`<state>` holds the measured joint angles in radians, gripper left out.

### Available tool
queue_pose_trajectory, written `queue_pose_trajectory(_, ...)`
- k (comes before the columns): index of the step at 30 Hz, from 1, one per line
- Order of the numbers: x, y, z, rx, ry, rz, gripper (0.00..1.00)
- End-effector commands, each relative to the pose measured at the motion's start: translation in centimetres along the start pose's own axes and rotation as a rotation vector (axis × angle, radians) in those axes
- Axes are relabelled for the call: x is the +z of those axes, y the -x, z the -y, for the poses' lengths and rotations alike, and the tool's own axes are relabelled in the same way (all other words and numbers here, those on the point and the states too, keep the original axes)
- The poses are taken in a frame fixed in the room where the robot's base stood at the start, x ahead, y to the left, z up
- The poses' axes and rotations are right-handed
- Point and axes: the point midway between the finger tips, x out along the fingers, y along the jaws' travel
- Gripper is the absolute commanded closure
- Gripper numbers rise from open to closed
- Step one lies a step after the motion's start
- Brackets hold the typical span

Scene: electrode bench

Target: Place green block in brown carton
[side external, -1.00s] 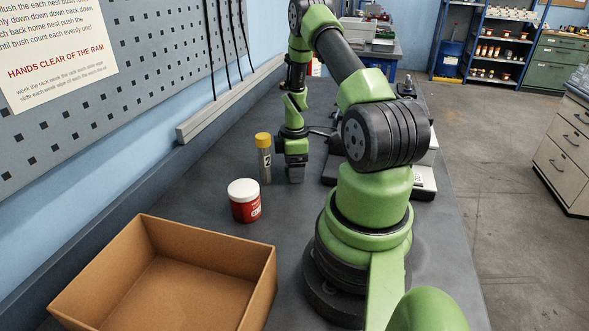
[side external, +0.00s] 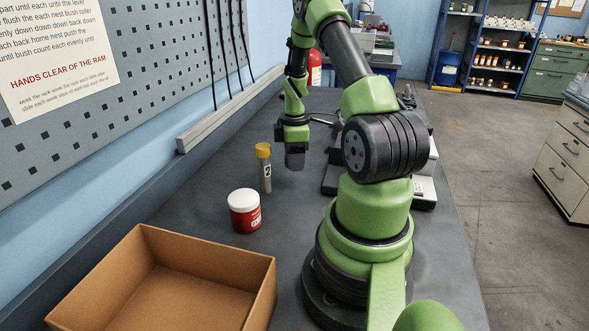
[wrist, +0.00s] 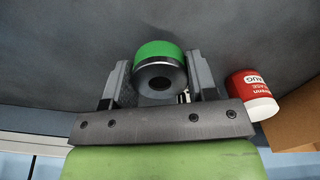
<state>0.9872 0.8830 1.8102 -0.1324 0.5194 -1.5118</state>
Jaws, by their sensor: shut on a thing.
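The green block (wrist: 156,49) is round, with a green side, a grey band and a dark hole in its end. In the wrist view my gripper (wrist: 158,75) is shut on it, one finger on each side. In the side external view my gripper (side external: 295,161) hangs over the bench behind the jar and vial, apparently just above the surface; the block cannot be made out there. The brown carton (side external: 205,261) is open-topped at the front left, cut off by the picture's bottom edge. Its visible inside is empty. Its edge also shows in the wrist view (wrist: 297,117).
A red jar with a white lid (side external: 244,212) and a yellow-capped vial (side external: 265,168) stand on the bench between my gripper and the carton. A grey device (side external: 424,190) is on the right. A pegboard wall (side external: 150,95) bounds the left.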

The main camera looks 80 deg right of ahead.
Motion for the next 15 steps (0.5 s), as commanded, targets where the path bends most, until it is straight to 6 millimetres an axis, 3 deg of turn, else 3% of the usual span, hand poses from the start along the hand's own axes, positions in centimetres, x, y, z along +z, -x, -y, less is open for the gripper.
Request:
queue_pose_trajectory(6,0.0,3.3,-0.1,0.005,0.001,-0.001,0.92)
queue_pose_trajectory(15,0.0,5.0,-0.1,0.004,0.000,-0.001,0.92)
